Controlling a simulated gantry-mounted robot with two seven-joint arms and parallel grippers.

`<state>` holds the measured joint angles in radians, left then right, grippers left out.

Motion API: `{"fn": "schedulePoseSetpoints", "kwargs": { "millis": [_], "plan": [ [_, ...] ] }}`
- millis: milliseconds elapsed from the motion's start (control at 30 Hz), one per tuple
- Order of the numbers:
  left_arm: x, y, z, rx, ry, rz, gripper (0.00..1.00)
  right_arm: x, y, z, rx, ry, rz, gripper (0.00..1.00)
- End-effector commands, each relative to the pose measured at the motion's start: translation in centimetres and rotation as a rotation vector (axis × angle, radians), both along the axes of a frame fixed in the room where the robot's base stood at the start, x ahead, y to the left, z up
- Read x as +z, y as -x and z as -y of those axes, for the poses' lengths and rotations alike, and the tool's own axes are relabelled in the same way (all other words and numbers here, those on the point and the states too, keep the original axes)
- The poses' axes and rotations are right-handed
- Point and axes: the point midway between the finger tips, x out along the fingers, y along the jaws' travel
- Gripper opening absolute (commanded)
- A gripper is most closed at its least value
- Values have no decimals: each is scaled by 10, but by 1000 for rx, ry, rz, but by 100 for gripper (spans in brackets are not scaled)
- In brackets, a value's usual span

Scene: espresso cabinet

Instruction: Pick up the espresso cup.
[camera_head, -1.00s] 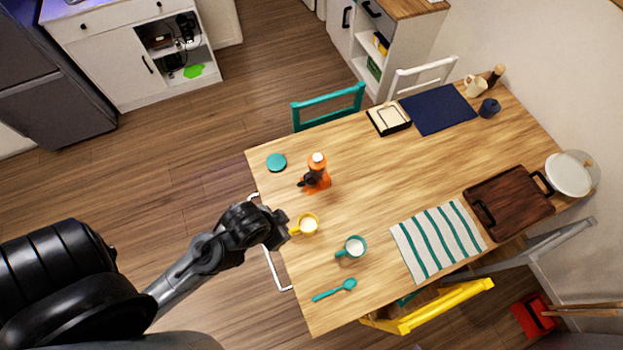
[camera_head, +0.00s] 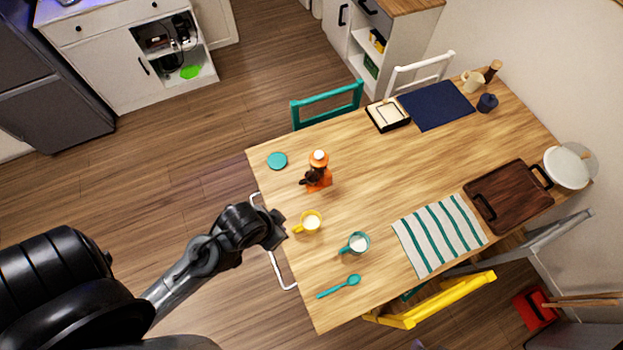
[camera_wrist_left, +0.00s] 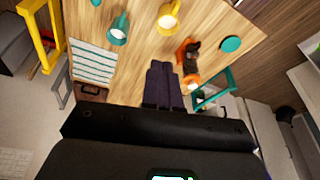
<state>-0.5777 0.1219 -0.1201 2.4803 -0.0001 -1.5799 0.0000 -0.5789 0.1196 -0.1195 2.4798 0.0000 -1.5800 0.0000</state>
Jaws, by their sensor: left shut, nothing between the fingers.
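Two cups stand upright on the wooden table. A yellow cup (camera_head: 310,223) with a pale inside is near the table's left edge; it also shows at the top of the left wrist view (camera_wrist_left: 168,14). A teal cup (camera_head: 354,244) is to its right and nearer the front; it also shows in the left wrist view (camera_wrist_left: 118,30). I cannot tell which one is the espresso cup. My left gripper (camera_head: 282,241) is at the table's left edge, just left of the yellow cup's handle and apart from it. Its dark fingers (camera_wrist_left: 163,84) are together and empty. My right gripper is not in view.
An orange and dark appliance (camera_head: 319,172) stands behind the yellow cup, with a teal disc (camera_head: 277,161) to its left. A teal spoon (camera_head: 339,286) lies in front. A striped cloth (camera_head: 440,237) and dark tray (camera_head: 508,195) lie right. The table's middle is clear.

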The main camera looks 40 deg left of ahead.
Motion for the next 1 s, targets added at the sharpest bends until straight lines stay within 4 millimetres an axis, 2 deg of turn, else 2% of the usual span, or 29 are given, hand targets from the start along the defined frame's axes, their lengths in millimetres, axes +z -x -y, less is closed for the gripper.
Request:
{"fn": "schedulePoseSetpoints", "kwargs": {
  "millis": [200,233,833,1000],
  "plan": [
    [0,1,1,1,2,-1,0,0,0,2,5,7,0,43],
    [0,1,1,1,2,-1,3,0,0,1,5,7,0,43],
    [-1,1,1,3,5,-3,95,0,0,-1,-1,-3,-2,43],
    [-1,1,1,2,3,-4,95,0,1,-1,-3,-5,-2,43]
  ]
}}
